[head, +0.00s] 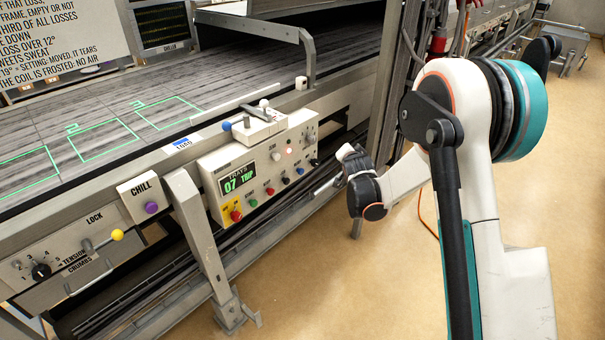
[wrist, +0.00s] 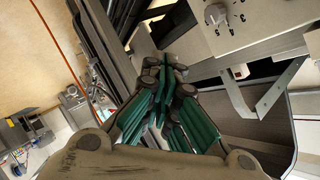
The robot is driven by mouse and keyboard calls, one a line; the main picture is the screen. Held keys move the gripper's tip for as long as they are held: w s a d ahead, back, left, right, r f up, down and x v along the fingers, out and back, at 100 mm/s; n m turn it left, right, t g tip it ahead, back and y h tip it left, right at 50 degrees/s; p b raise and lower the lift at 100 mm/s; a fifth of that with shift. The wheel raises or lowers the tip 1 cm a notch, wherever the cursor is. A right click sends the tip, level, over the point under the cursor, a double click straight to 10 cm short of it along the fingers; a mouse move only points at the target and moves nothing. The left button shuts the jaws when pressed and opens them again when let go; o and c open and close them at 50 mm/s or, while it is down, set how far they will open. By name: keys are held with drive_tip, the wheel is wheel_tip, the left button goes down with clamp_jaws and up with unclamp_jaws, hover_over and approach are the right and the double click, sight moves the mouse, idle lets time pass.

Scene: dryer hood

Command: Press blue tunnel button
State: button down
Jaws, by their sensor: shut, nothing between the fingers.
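A cream control panel (head: 257,170) on the machine's side has a display reading TRAYS 07 TRIP. A blue ball knob (head: 226,126) stands on the ledge above. I cannot read a tunnel label on either. My gripper (head: 342,172) is right of the panel, apart from the blue button. In the wrist view my gripper (wrist: 164,80) is shut and empty, its green fingers together. A panel corner (wrist: 240,15) shows there; the blue button is not identifiable.
A CHILL box (head: 145,198) with a purple button and a yellow-ended lever (head: 116,235) are left of the panel. A metal leg (head: 200,240) stands below. A bent rail (head: 300,45) rises above the belt (head: 110,100). The floor (head: 330,290) in front is clear.

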sight(301, 172)
drive_tip(key=w+a+f+m+t, duration=0.1)
drive_tip(key=a+f, duration=0.1)
drive_tip(key=f, duration=0.7)
drive_tip(key=w+a+f+m+t+y, duration=0.1)
drive_tip(key=a+f, duration=0.1)
drive_tip(key=f, duration=0.6)
drive_tip(key=shift+w+a+f, duration=0.35)
drive_tip(key=shift+w+f, duration=0.05)
drive_tip(key=shift+a, duration=0.1)
drive_tip(key=w+a, duration=0.5)
drive_tip(key=a, duration=0.1)
drive_tip(key=shift+w+a, duration=0.3)
drive_tip(key=shift+w, duration=0.05)
drive_tip(key=shift+w+a, duration=0.1)
idle(0.5)
drive_tip(key=shift+w+a, duration=0.15)
drive_tip(key=shift+a, duration=0.05)
